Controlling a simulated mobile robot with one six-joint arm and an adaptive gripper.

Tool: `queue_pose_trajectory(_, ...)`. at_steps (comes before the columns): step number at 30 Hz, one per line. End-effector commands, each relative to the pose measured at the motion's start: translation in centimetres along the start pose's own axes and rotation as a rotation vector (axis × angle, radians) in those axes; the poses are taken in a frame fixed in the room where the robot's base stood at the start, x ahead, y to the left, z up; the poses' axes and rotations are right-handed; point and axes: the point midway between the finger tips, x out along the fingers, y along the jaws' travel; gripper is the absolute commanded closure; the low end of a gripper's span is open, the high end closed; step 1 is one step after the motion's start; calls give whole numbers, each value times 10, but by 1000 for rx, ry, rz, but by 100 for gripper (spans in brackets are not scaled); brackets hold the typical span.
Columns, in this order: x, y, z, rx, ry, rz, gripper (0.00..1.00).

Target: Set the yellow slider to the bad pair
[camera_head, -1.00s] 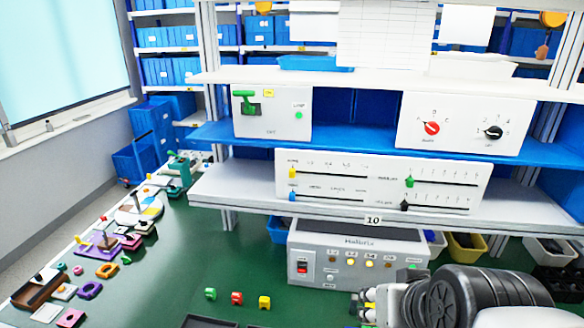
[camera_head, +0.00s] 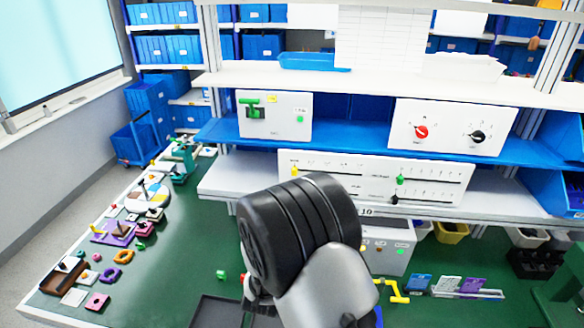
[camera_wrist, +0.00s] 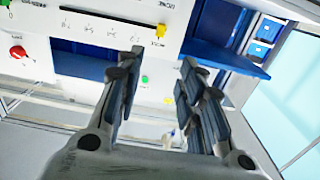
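The white slider panel (camera_head: 430,170) is on the shelf in the head view. Its yellow slider (camera_head: 294,171) sits at the left end of the top left scale. In the wrist view, the panel appears upside down and the yellow slider (camera_wrist: 160,31) is beyond my fingertips, at the right end of its scale. My gripper (camera_wrist: 161,60) is open and empty, apart from the slider. In the head view my arm hides the gripper and the panel's lower left. The scale's labels are too small to read surely.
Above the panel stand a box with a green lever (camera_head: 253,108) and a box with red (camera_head: 421,132) and black (camera_head: 477,136) knobs. The shelf edge runs below the panel.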

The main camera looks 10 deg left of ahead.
Motion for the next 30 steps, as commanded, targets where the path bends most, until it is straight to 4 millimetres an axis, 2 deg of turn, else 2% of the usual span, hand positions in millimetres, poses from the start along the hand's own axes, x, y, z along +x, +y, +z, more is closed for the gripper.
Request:
queue_pose_trajectory(5,16,0,0,0,7,4,65)
queue_pose_trajectory(24,148,1,-1,-1,7,2,65)
queue_pose_trajectory(30,168,0,-1,-1,5,1,65)
